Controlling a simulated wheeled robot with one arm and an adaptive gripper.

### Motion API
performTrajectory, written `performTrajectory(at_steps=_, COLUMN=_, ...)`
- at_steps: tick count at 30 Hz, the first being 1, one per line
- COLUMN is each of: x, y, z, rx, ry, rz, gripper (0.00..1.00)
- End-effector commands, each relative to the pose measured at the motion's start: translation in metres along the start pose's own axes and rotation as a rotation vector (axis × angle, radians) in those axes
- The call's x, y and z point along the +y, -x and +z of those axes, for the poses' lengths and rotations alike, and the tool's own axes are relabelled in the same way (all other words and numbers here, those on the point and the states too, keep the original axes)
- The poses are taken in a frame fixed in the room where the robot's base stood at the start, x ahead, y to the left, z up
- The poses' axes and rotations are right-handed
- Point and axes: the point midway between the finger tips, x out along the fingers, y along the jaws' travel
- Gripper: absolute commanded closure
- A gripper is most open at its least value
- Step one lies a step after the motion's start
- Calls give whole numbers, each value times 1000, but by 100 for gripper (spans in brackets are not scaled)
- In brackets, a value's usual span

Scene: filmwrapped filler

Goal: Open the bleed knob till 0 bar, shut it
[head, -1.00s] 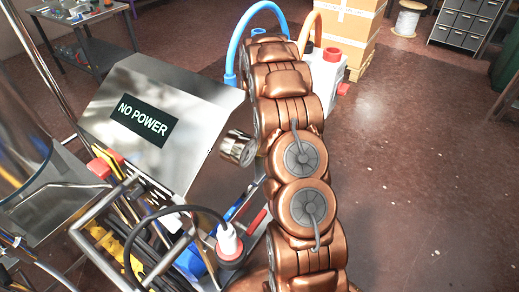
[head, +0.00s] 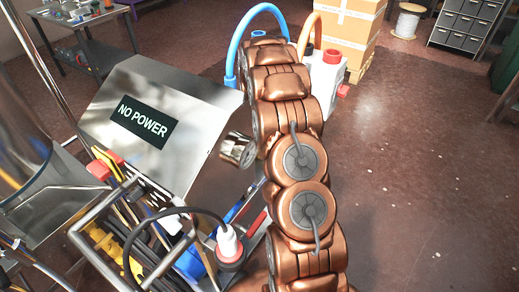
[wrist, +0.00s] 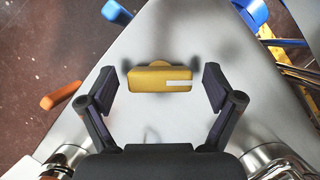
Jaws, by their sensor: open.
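In the wrist view a yellow bar-shaped knob (wrist: 146,81) with a white mark on its right part sits on a grey metal surface. It looks like the bleed knob. My gripper (wrist: 160,85) is open, with one black finger left of the knob and one right of it. Gaps show between both fingers and the knob, so neither seems to touch it. In the head view my copper arm hides the knob and my gripper. No pressure reading can be seen in either view.
A metal housing (head: 190,105) with a "NO POWER" sign (head: 143,123) stands left of my arm. A wire basket of tools and a black cable with a white plug (head: 229,240) are in front. A white container (head: 328,80) and cartons stand behind. The floor at right is clear.

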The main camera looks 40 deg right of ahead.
Motion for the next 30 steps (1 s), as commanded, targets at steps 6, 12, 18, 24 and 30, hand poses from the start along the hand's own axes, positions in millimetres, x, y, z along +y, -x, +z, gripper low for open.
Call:
performTrajectory(at_steps=6, x=0, y=1, z=0, rx=0, ry=0, rz=0, gripper=9)
performTrajectory(at_steps=12, x=0, y=14, z=-1, rx=4, ry=0, rz=0, gripper=9)
performTrajectory(at_steps=18, x=0, y=43, z=-2, rx=4, ry=0, rz=1, gripper=9)
performTrajectory(at_steps=24, x=0, y=70, z=-2, rx=4, ry=0, rz=1, gripper=9)
performTrajectory(at_steps=30, x=0, y=94, z=-1, rx=3, ry=0, rz=1, gripper=9)
